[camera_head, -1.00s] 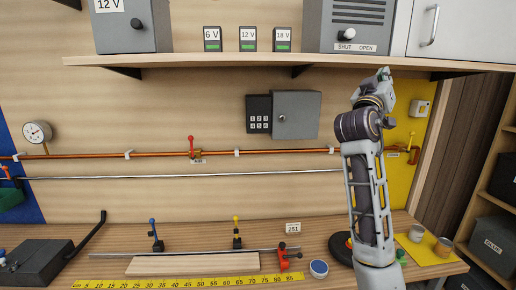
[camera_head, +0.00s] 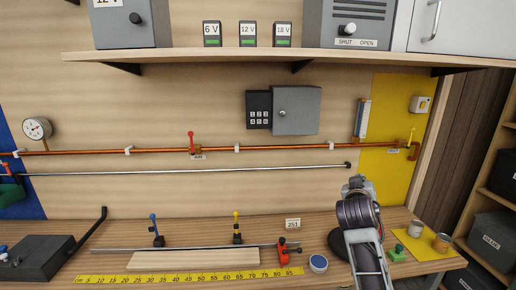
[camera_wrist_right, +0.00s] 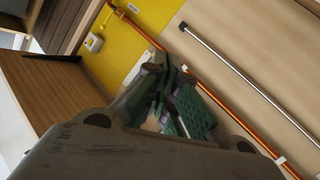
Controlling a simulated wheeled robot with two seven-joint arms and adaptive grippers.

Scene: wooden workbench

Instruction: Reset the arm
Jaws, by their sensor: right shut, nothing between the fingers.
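My right arm (camera_head: 365,235) rises from the bottom right in the head view, in front of the bench's right part. Its gripper is not distinguishable there, hidden behind or blended with the wrist. In the right wrist view my right gripper (camera_wrist_right: 174,92) shows dark green finger pads close together, with nothing held. It points toward the back wall, with the copper pipe (camera_wrist_right: 225,130) and metal rod (camera_wrist_right: 250,78) beyond. My left gripper is in neither view.
The workbench (camera_head: 200,228) bears a wooden board (camera_head: 195,259), a yellow ruler (camera_head: 190,276), a red clamp (camera_head: 288,249) and a round blue-lidded tin (camera_head: 318,263). A shelf (camera_head: 290,56) overhangs the back wall.

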